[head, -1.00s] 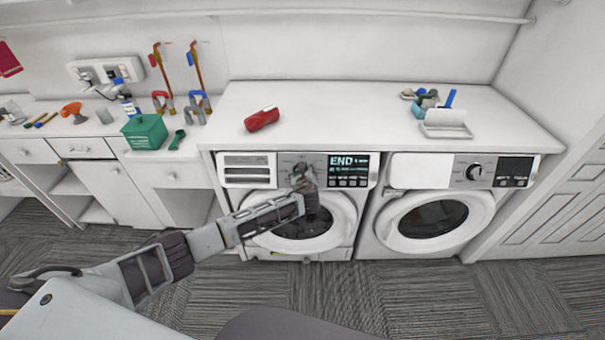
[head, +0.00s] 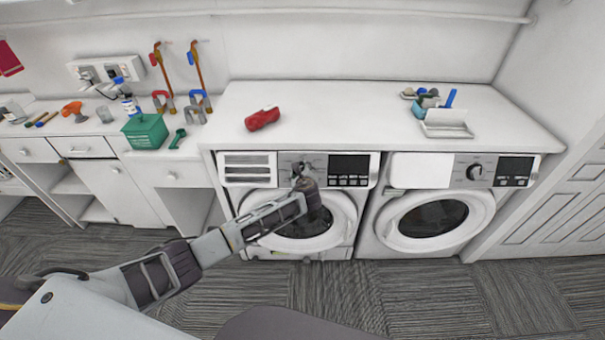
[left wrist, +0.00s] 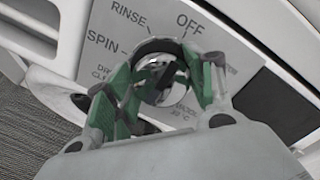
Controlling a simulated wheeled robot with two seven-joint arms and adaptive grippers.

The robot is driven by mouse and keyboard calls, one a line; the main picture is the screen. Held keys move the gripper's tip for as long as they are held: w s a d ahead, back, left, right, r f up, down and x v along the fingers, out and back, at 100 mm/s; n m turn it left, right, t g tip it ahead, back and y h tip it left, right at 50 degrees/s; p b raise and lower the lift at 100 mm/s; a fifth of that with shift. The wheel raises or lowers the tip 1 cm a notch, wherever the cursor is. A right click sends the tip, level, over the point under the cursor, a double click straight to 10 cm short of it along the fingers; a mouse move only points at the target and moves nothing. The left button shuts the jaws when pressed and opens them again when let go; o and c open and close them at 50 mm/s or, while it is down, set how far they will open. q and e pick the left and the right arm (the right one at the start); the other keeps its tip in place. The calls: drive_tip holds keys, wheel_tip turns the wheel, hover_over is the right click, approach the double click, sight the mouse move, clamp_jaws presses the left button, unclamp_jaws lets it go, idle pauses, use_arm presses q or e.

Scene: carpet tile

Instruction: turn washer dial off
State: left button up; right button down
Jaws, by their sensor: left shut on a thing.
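The left washer (head: 299,205) has a control panel with a dial and a display (head: 349,164), which is dark. My left gripper (head: 299,171) is at the dial on this panel. In the left wrist view, my gripper's green-padded fingers (left wrist: 158,80) are shut on the dial (left wrist: 163,82), one on each side. The panel prints OFF, RINSE and SPIN around the dial, with OFF (left wrist: 188,22) at upper right. The fingers partly hide the dial, so its exact pointing is hard to read. My right gripper is not in view.
A second washer (head: 436,205) stands to the right, its display dark. A red object (head: 262,119) and a tray (head: 447,131) lie on the white counter above. A green box (head: 145,132) stands at the left. Carpeted floor in front is clear.

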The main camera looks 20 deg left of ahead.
use_arm(q)
drive_tip(key=o, duration=1)
drive_tip(key=shift+a, duration=0.1)
drive_tip(key=shift+v, duration=6.05)
drive_tip(key=shift+f, duration=0.1)
drive_tip(key=s+a+f+n+g+h, duration=0.1)
drive_tip(key=s+a+f+n+g, duration=0.15)
drive_tip(key=s+f, duration=0.7)
drive_tip(key=s+a+f+n+g+h, duration=0.15)
drive_tip(key=f+n, duration=0.25)
drive_tip(key=f, duration=1.2)
drive_tip(key=s+a+f+n+g+h, duration=0.1)
drive_tip(key=s+a+f+n+g, duration=0.35)
drive_tip(key=f, duration=0.85)
drive_tip(key=s+f+n, duration=0.3)
drive_tip(key=s+f, duration=0.3)
drive_tip(key=s, duration=0.7)
drive_tip(key=s+f+n+g+h, duration=0.1)
drive_tip(key=s+f+n, duration=0.2)
drive_tip(key=s+f, duration=0.4)
drive_tip(key=s+f+n+g+b, duration=0.1)
drive_tip(key=s+f+n, duration=0.2)
drive_tip(key=s, duration=1.8)
wheel_tip(320, 180, down, 4)
drive_tip(key=shift+s+a+r+n, duration=0.1)
drive_tip(key=shift+a+r+n, duration=0.1)
drive_tip(key=shift+n, duration=0.2)
